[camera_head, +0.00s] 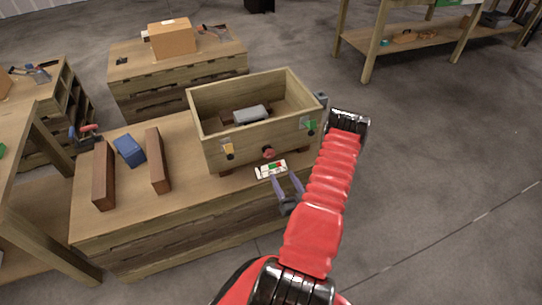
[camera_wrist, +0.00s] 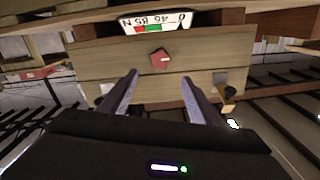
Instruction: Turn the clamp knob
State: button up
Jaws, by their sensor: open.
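The clamp knob (camera_head: 269,153) is a small red knob low on the front wall of an open wooden box (camera_head: 237,152). In the wrist view the knob (camera_wrist: 160,58) shows as a red five-sided shape on the wooden panel, beyond my fingertips and roughly midway between them. My gripper (camera_head: 286,181) is in front of the box, below and a little right of the knob. In the wrist view my gripper (camera_wrist: 159,75) has its two grey fingers spread apart with nothing between them. It appears apart from the knob.
A gauge plate (camera_head: 271,169) with red and green bands lies by the knob. A grey block (camera_head: 251,113) is inside the box. Brown bars (camera_head: 158,160) and a blue block (camera_head: 129,150) lie left.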

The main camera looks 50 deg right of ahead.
aim_at(271, 155)
jog(key=shift+w, duration=0.1)
jog(key=x, duration=1.3)
jog(key=shift+w+d, duration=0.2)
jog(key=shift+w, duration=0.1)
jog(key=shift+c, duration=0.5)
jog(key=c, duration=1)
